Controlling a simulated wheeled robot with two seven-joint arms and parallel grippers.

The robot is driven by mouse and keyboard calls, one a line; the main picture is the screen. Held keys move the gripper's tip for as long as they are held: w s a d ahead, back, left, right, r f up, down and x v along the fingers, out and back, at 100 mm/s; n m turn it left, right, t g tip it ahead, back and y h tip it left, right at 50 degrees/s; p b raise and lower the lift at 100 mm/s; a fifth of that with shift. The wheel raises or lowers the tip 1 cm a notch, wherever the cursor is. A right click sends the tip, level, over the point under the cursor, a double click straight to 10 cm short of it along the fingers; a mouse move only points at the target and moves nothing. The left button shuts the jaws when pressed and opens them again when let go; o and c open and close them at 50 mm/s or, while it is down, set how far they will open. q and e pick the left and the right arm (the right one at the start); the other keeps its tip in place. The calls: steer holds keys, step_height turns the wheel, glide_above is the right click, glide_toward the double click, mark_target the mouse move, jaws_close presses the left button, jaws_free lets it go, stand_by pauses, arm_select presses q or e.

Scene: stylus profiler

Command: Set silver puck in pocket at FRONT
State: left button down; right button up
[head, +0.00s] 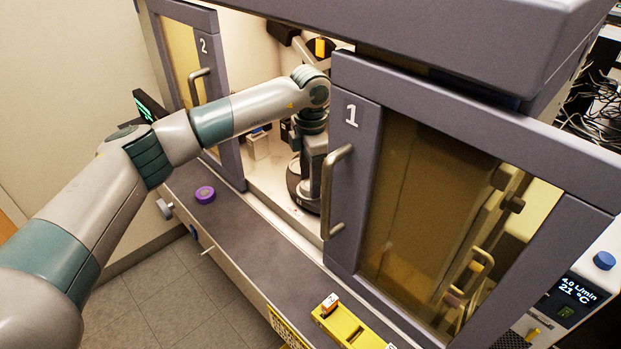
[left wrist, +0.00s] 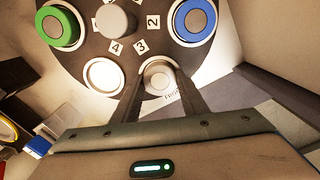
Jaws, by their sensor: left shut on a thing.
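In the left wrist view a dark round carousel plate carries a green-ringed disc (left wrist: 61,27), a blue-ringed disc (left wrist: 193,20), a pale round pocket (left wrist: 101,76) and a grey central knob (left wrist: 115,20). The silver puck (left wrist: 157,78) is at the plate's near edge, beside a label that appears to read FRONT (left wrist: 173,97). My left gripper (left wrist: 160,71) is shut on the puck, with one finger on each side. I cannot tell whether the puck is fully seated. In the head view my left arm reaches through the opening between the doors; its fingertips are hard to see. My right gripper is not in view.
Door 1 (head: 349,150), with a bar handle (head: 334,195), stands close to the right of my wrist. Door 2 (head: 213,85) is at the left. A purple disc (head: 205,194) lies on the front ledge. A yellow holder (head: 350,328) with an orange-and-white block (head: 330,304) is at the front.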

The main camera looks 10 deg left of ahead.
arm_select(q)
steer(key=shift+r, duration=0.75)
steer(key=c, duration=1.7)
jaws_free()
jaws_close()
steer(key=shift+f+b, duration=0.4)
steer(key=shift+f, duration=0.25)
steer(key=shift+a+f+b, duration=0.3)
